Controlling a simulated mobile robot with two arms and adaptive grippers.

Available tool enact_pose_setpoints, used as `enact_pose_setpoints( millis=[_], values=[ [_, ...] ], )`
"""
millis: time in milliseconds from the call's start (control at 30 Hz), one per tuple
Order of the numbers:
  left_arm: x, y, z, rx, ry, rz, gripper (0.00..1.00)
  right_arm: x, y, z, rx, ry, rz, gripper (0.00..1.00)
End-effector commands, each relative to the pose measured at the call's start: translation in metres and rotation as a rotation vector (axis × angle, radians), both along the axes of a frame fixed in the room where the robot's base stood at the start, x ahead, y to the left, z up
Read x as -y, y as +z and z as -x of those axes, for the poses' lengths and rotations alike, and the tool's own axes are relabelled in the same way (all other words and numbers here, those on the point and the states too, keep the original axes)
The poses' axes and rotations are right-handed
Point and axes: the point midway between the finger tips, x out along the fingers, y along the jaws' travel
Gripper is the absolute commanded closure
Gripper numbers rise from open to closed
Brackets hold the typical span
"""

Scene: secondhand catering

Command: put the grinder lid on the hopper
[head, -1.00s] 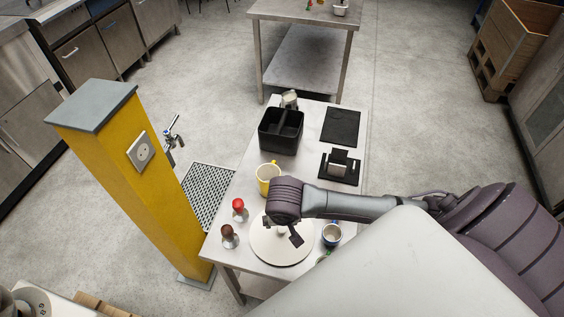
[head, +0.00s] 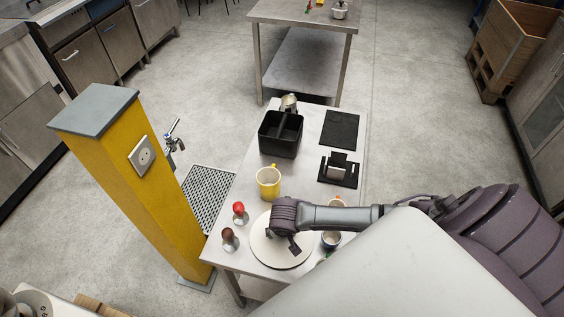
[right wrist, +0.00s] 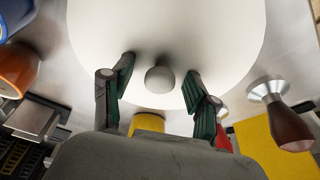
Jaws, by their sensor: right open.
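A pale round disc (head: 262,250) lies on the small steel table, partly covered by my right wrist. In the right wrist view the disc (right wrist: 165,25) carries a small round pale knob (right wrist: 160,79); I take this as the lid, though its outline against the disc is not clear. My right gripper (right wrist: 160,68) is open, with one finger on each side of the knob and visible gaps to it. In the head view my right gripper (head: 292,245) is over the disc, mostly hidden by its wrist. I cannot clearly identify the hopper. My left gripper is not in view.
Near the disc stand a yellow mug (head: 268,186), a red-handled tamper (head: 239,211), a brown-handled tamper (head: 229,238) and a blue cup (head: 331,240). Farther back are a black bin (head: 280,147) and a black mat (head: 340,127). A yellow post (head: 140,190) rises left of the table.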

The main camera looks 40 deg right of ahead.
Motion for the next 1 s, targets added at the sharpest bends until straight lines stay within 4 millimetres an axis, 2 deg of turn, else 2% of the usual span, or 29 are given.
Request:
enact_pose_setpoints(
  millis=[67,400,767,867,1000],
  values=[
    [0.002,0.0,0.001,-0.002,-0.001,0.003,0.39,0.0,0.0,0.0,0.0,0.0,0.0,0.42],
    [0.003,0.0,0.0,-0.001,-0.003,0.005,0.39,0.0,0.0,0.0,-0.001,0.0,0.0,0.99],
    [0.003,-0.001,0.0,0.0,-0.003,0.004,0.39,0.0,0.002,0.001,-0.001,0.0,0.0,1.0],
    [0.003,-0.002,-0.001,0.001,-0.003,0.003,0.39,0.0,0.008,0.0,0.0,-0.001,0.0,1.0],
    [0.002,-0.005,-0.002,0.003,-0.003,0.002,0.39,0.0,0.027,-0.001,0.002,-0.001,0.0,1.0]
  ],
)
